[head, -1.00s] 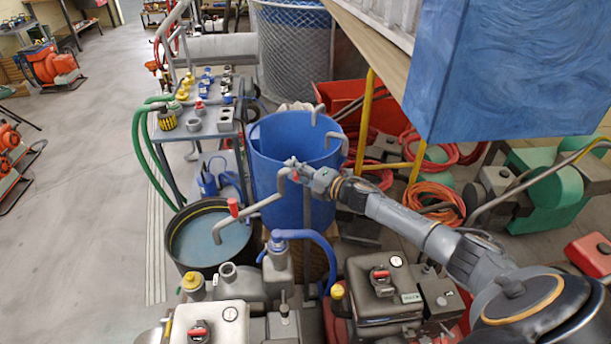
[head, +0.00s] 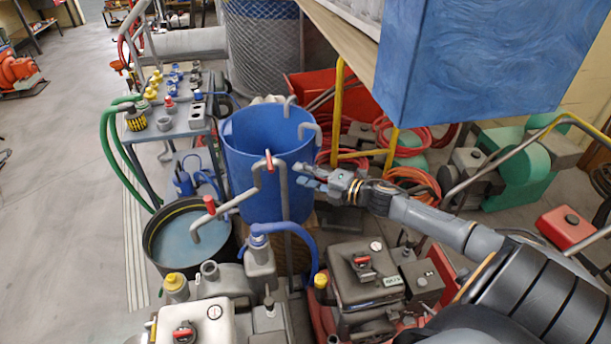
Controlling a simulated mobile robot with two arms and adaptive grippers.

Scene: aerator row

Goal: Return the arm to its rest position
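My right arm comes in from the lower right. Its gripper (head: 305,176) points left, in front of the right side of the blue barrel (head: 255,150). Its two fingers look apart, with nothing seen between them. Left of the fingertips, with a gap in the picture, stands a bent grey pipe (head: 257,185) with a red handle (head: 268,160) on its upper part and another red handle (head: 210,205) lower left. My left gripper is not in view.
A dark round tub of water (head: 185,240) stands left of the barrel. Grey pump engines (head: 365,275) fill the front. A large blue box (head: 470,60) overhangs the upper right. A yellow frame (head: 338,110) and red hoses stand behind the arm. Open floor lies left.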

